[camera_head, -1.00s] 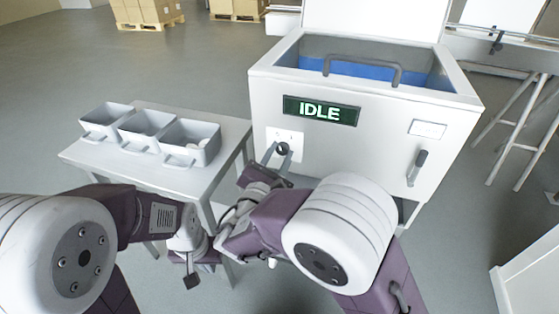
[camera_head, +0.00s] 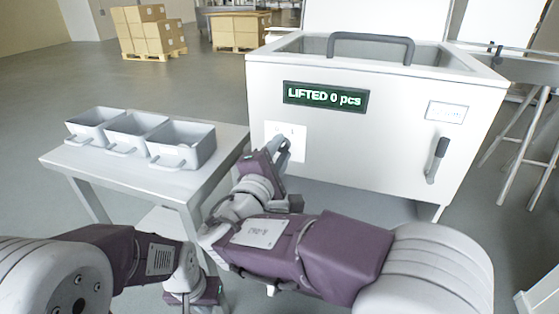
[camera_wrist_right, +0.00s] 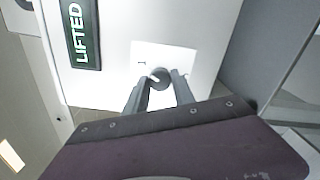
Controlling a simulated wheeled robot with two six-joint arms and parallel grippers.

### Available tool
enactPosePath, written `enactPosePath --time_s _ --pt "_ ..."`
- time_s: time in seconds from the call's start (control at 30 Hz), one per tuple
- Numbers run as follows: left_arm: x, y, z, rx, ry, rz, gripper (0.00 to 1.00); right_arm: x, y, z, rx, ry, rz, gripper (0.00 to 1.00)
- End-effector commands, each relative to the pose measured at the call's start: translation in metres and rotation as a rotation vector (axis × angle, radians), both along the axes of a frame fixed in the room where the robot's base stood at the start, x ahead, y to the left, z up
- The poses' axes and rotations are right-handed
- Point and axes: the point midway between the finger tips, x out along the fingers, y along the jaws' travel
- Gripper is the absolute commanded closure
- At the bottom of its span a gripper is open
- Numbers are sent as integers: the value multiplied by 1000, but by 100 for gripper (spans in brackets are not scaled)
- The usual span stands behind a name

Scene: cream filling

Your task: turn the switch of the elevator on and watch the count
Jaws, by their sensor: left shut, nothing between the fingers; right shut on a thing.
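The elevator (camera_head: 400,125) is a white box with a dark display (camera_head: 325,96) on its front that reads "LIFTED 0 pcs". Below the display is a white switch plate (camera_head: 298,140). The round dark switch knob (camera_wrist_right: 160,77) on it shows in the right wrist view. My right gripper (camera_head: 284,146) is shut on the knob, one finger on each side, and largely covers it in the head view. My left gripper (camera_head: 200,297) hangs low at the bottom of the head view, shut and empty, away from the elevator.
A small table (camera_head: 75,158) at the left holds three grey bins (camera_head: 185,145). The elevator has a grey bar handle (camera_head: 370,38) on top and a lever handle (camera_head: 437,158) at its front right. Pallets with boxes (camera_head: 148,30) stand far back.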

Motion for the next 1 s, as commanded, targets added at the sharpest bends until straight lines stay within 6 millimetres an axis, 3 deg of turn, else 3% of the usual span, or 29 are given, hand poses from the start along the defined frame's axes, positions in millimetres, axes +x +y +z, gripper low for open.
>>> enactPosePath --time_s 0.2,0.67,0.7,0.73,1.0 --pt "0 0 -9 0 0 0 100 0 0 -2 42 -12 1 100" --pt "0 0 -9 0 0 0 100 0 0 0 51 -14 0 100" --pt "0 0 -9 0 0 0 100 0 0 0 51 -15 -1 59" --pt "0 0 -9 0 0 0 100 0 0 0 51 -15 0 50" --pt "0 0 -9 0 0 0 100 0 0 0 50 -15 0 48"
